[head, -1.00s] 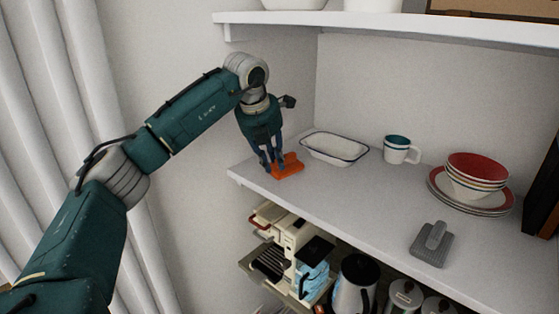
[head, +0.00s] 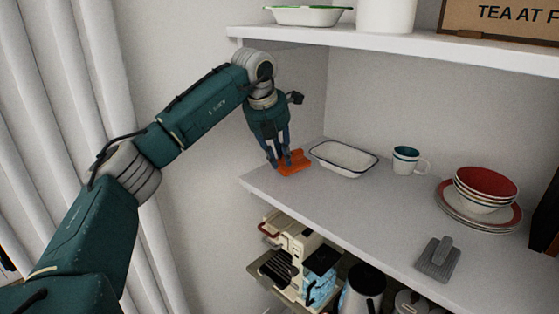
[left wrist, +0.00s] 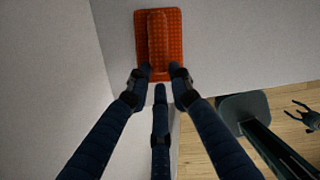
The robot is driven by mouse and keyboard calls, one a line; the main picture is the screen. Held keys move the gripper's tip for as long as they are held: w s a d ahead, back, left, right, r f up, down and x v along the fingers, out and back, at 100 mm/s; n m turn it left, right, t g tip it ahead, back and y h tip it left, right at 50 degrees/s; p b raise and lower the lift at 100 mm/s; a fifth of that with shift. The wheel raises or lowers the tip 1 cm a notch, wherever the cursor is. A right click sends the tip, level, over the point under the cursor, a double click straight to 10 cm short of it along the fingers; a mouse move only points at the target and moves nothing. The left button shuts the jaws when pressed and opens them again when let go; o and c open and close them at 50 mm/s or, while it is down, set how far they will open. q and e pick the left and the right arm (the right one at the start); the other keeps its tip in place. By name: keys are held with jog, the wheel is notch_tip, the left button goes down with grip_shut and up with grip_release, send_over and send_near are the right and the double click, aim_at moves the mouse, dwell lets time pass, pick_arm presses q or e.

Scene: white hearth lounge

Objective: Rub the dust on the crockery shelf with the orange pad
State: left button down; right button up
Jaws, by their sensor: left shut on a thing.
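The orange pad (head: 295,168) is a flat block with a raised grip. It is at the left end of the white crockery shelf (head: 345,208), left of a white dish with a dark rim (head: 343,158). My left gripper (head: 284,161) points down and is shut on the pad's grip. The left wrist view shows the pad (left wrist: 175,40) beyond the fingertips (left wrist: 159,75), seemingly flat on the shelf. I cannot make out dust. A small dark claw at the right edge of the left wrist view may be my right gripper (left wrist: 303,116); its jaws are unclear.
A teal-and-white mug (head: 405,160), stacked bowls (head: 485,185) on plates and a grey pad with a handle (head: 438,260) stand further right. An upper shelf (head: 400,42) hangs above. Appliances (head: 300,258) fill the space below. The shelf's middle is mostly clear.

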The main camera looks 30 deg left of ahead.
pick_arm(q)
jog(key=shift+r, duration=0.95)
jog(key=shift+r, duration=1.55)
